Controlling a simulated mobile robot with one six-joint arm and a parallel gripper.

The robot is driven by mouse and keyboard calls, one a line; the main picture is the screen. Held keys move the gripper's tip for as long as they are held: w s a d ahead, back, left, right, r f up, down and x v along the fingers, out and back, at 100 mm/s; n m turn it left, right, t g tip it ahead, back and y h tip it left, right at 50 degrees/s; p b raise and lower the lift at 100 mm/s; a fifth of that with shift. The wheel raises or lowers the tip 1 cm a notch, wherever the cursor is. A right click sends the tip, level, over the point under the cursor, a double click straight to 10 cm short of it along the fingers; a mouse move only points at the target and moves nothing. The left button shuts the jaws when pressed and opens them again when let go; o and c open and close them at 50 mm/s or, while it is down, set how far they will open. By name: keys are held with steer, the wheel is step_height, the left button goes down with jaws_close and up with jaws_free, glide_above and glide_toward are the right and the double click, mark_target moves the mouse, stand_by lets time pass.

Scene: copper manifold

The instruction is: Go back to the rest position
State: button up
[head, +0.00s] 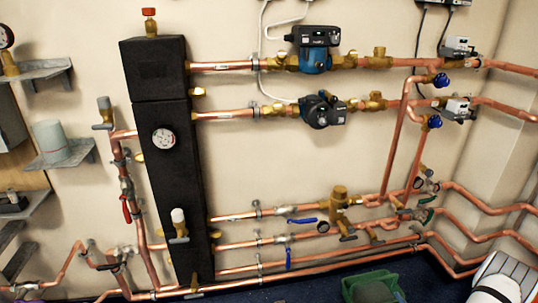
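A blue pump with a black head (315,50) sits on the upper pipe, and a black pump (322,110) on the pipe below. Several lower pipes (330,262) carry valves, including a blue lever (302,221). Two round blue knobs (441,80) are at the upper right.
A green container (372,287) stands on the dark blue floor at the bottom right, beside a white and grey object (503,280). Grey wall shelves (62,160) at the left hold a pale cylinder (50,140) and fittings. Pipes run low along the wall to the right.

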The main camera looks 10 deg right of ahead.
steer(key=w+a+r+n+g+y+p, duration=0.2)
steer(key=a+r+n+g+y+p, duration=0.3)
steer(key=a+r+n, duration=0.65)
steer(key=w+a+r+n+g+y+p, duration=0.25)
steer(key=a+r+n+g+y, duration=0.4)
steer(key=r+n, duration=0.7)
steer(key=s+a+r+n+g+h+p, duration=0.35)
steer(key=s+a+r+n, duration=0.3)
steer(key=r+n, duration=0.3)
steer(key=s+a+r+n+g+h+p, duration=0.25)
steer(key=s+a+r+n+g, duration=0.2)
steer(key=a+r+n, duration=0.45)
steer(key=s+d+r+n+t+h+p, duration=0.2)
steer(key=s+r+n+t+h+p, duration=0.2)
steer(key=r+n, duration=0.8)
steer(key=s+n+h+p, duration=0.2)
steer(key=n, duration=0.3)
steer(key=shift+s+d+r+h, duration=0.2)
steer(key=shift+s+r+h, duration=0.1)
steer(key=shift+s+h, duration=0.1)
